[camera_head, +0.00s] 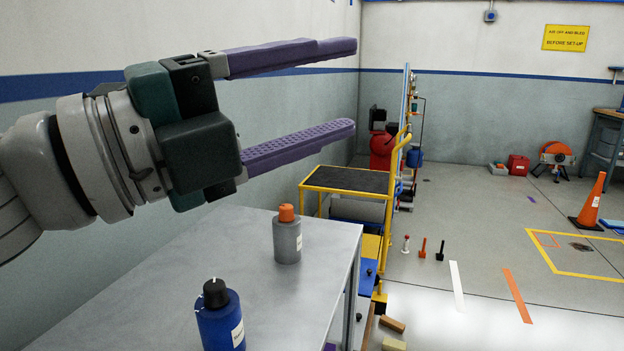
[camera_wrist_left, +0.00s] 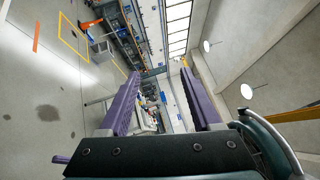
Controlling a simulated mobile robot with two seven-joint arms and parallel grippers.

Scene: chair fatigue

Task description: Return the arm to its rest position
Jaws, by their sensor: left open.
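My left gripper (camera_head: 345,88) comes in from the left in the head view, raised above a grey metal table (camera_head: 150,285). Its two purple fingers are spread wide apart with nothing between them. In the left wrist view the same two fingers (camera_wrist_left: 163,100) stand apart, with the room showing between them. My right gripper is not in view.
On the table stand a grey bottle with an orange cap (camera_head: 287,240) and a blue bottle with a black cap (camera_head: 219,318). A yellow-framed cart (camera_head: 345,180) stands beyond the table. The wall is close behind my left arm. Open floor lies to the right, with an orange cone (camera_head: 591,203).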

